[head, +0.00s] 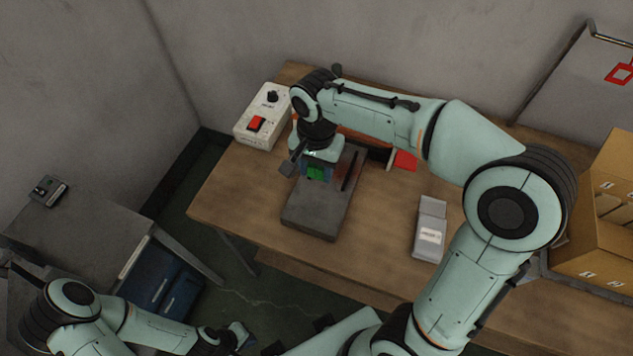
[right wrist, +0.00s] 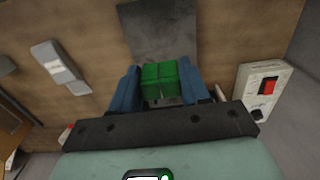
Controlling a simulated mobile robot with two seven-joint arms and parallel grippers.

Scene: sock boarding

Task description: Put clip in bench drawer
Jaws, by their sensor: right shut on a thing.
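The green clip (head: 316,173) is between the blue fingers of my right gripper (head: 317,176), over the dark grey plate on the wooden bench. In the right wrist view the clip (right wrist: 160,80) shows as two green blocks side by side, with a finger of my right gripper (right wrist: 160,88) on each side. The gripper is shut on it. I cannot tell whether the clip touches the plate. My left gripper (head: 245,340) is low at the bottom edge, away from the bench, its fingers mostly hidden. No open bench drawer is clearly visible.
The dark grey plate (head: 311,216) lies on the wooden bench (head: 225,190). A white box with a red switch (head: 262,115) stands at the back left, a grey device (head: 430,228) to the right. A cardboard box (head: 590,250) is far right. Blue drawers (head: 155,285) sit under a grey table.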

